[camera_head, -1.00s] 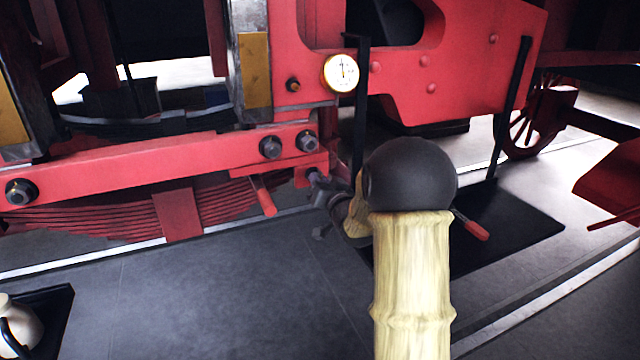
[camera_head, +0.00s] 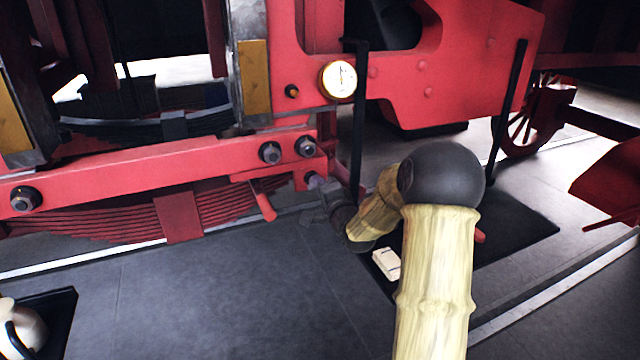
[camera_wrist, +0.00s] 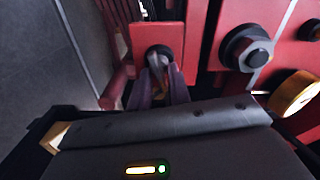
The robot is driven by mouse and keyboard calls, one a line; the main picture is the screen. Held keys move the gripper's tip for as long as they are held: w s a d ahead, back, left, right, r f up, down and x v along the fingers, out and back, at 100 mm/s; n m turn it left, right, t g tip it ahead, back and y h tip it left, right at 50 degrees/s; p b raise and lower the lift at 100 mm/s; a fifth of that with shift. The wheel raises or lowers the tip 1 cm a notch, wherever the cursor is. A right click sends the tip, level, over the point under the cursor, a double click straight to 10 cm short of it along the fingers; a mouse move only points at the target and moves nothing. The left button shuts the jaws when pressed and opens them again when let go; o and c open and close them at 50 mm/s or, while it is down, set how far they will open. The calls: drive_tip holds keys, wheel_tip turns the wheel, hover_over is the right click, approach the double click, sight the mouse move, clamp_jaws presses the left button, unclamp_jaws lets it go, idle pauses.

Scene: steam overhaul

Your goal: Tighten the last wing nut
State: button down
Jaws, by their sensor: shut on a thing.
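My gripper (camera_head: 318,190) is at the red bracket below the end of the red beam (camera_head: 150,178). In the wrist view my gripper (camera_wrist: 158,66) points straight at a red square plate (camera_wrist: 143,37) with a dark round fastener (camera_wrist: 158,50) at its middle. The fingers are closed in on a small piece at that fastener. The wing nut is mostly hidden between the fingertips, so its wings and seating cannot be made out. A red handle (camera_head: 264,202) hangs just left of my gripper; it also shows in the wrist view (camera_wrist: 112,90).
Large hex bolts (camera_head: 270,152) sit on the beam close above my gripper, and a round gauge (camera_head: 338,80) is higher up. A black mat (camera_head: 525,215) with a cream block (camera_head: 386,264) lies on the floor at right. A tray (camera_head: 62,312) stands at lower left. The grey floor between is clear.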

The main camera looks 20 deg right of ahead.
drive_tip(key=shift+m, duration=0.6)
idle(0.9)
drive_tip(key=c, duration=1.6)
unclamp_jaws()
drive_tip(key=shift+o, duration=0.2)
drive_tip(key=s+b, duration=0.2)
drive_tip(key=s, duration=1.5)
drive_tip(key=shift+s+d, duration=0.2)
